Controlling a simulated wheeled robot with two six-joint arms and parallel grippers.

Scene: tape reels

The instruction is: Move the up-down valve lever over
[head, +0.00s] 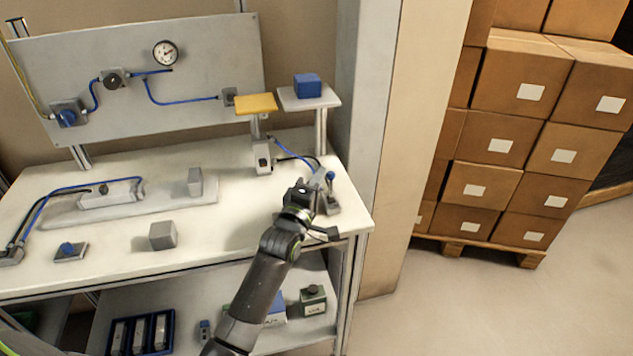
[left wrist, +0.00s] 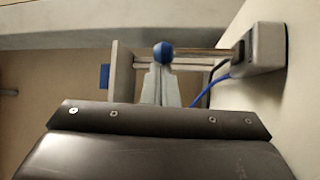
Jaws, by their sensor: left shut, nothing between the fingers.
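The valve lever (head: 331,176) has a blue ball knob and stands on a grey valve body (head: 331,206) near the right end of the white bench. In the left wrist view the blue knob (left wrist: 163,53) shows just beyond my fingertips. My left gripper (head: 318,176) is shut and empty, right beside the lever. In the left wrist view its grey fingers (left wrist: 160,85) are together, with the knob in line with their tips. I cannot tell whether they touch the lever. The lower lever is partly hidden by the gripper. My right gripper is not in view.
A yellow plate (head: 256,104) on a cylinder and a grey stand (head: 321,98) with a blue cube (head: 307,85) rise behind the gripper. Blue hoses run close to the lever. Grey blocks (head: 162,236) lie further left. Cartons (head: 505,137) stand right of a pillar.

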